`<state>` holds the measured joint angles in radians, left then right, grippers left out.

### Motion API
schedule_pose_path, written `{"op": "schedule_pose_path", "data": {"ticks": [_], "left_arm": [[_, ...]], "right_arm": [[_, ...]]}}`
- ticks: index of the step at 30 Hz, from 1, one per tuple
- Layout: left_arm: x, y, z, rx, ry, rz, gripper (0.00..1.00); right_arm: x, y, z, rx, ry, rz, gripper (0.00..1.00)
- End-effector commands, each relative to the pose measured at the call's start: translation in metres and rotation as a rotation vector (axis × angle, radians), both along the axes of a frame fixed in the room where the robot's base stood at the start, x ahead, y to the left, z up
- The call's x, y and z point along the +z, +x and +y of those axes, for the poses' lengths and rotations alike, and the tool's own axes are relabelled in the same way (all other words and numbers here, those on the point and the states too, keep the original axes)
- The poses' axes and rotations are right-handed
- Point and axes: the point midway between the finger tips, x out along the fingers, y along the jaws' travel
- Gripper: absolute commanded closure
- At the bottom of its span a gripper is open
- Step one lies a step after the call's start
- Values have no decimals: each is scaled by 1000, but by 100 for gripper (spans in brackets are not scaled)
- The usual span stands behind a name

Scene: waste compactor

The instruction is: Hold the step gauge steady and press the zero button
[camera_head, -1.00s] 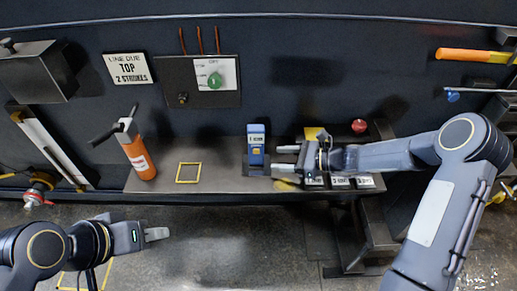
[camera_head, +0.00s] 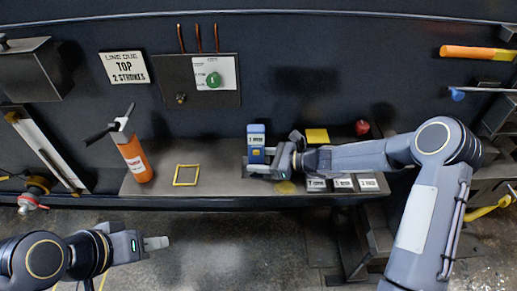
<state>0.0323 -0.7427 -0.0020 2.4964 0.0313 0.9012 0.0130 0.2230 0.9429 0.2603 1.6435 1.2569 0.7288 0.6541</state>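The step gauge (camera_head: 256,131) is a small upright blue device with a white label, standing on the bench in the middle of the head view. My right gripper (camera_head: 260,160) reaches in from the right at its lower part. Its two fingers are apart, one above the other in the picture, with a blue part of the gauge between them. I cannot tell whether they touch it. The zero button cannot be made out at this size. My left gripper (camera_head: 154,243) is low at the left, away from the bench and empty; its fingers overlap in view.
An orange bottle (camera_head: 136,160) and a yellow square outline (camera_head: 186,175) are on the bench's left part. A yellow block (camera_head: 317,135), a red knob (camera_head: 362,128) and labelled plates (camera_head: 343,184) are at the right. A wall panel (camera_head: 172,83) carries a green button (camera_head: 213,79).

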Motion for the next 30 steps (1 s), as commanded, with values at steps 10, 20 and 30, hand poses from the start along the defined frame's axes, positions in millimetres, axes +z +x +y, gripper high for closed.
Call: {"op": "schedule_pose_path", "data": {"ticks": [10, 20, 30], "left_arm": [[0, 0, 0, 0, 0, 0, 65], [0, 0, 0, 0, 0, 0, 100], [0, 0, 0, 0, 0, 0, 100]], "right_arm": [[0, 0, 0, 0, 0, 0, 84], [0, 0, 0, 0, 0, 0, 84], [0, 0, 0, 0, 0, 0, 84]]}}
